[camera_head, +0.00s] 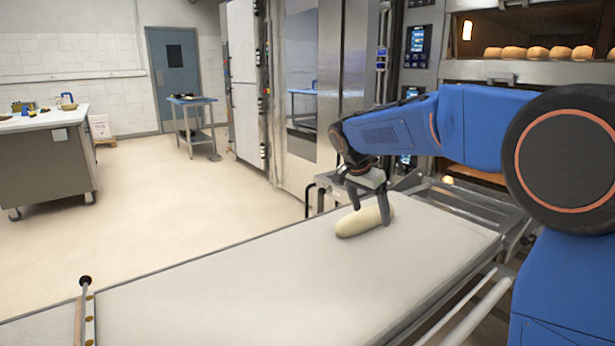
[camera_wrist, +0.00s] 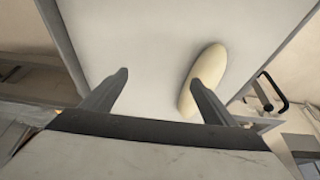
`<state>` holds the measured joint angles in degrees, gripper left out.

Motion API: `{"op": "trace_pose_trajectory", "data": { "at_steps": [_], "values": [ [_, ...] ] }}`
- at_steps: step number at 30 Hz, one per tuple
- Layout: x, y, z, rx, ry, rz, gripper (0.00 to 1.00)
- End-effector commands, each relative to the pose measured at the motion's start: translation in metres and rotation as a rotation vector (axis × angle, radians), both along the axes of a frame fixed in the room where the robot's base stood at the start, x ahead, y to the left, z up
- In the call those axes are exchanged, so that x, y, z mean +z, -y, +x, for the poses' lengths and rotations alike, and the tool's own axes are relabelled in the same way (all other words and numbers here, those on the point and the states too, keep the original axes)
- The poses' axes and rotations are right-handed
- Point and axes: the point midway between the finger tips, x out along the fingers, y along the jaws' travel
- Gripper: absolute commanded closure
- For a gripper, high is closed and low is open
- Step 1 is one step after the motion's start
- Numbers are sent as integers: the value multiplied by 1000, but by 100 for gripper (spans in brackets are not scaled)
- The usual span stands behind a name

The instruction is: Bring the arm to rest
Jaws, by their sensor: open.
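My gripper (camera_head: 370,203) is open above the far end of a pale, flat loading board, with its fingers pointing down. A pale, long dough piece (camera_head: 360,221) lies on the board close to the fingers. In the wrist view the two fingers (camera_wrist: 160,85) stand wide apart with bare board between them. The dough piece (camera_wrist: 208,68) is partly hidden behind the right finger there. I cannot tell whether that finger touches it. My blue arm reaches in from the right in the head view.
The loading board (camera_head: 220,285) fills the front middle. A deck oven with several baked rolls (camera_head: 540,53) stands behind my arm. A metal worktable (camera_head: 45,150) is at the left, and a small blue table (camera_head: 192,115) stands near the door. The floor between is clear.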

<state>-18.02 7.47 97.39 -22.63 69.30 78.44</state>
Motion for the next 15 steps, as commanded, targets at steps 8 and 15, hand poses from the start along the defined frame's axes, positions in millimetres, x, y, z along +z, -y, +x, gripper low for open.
{"op": "trace_pose_trajectory", "data": {
  "at_steps": [8, 15],
  "values": [
    [6, 13, -22, 47, -10, 9, 19],
    [12, 29, -53, 114, -24, 19, 19]
  ]
}}
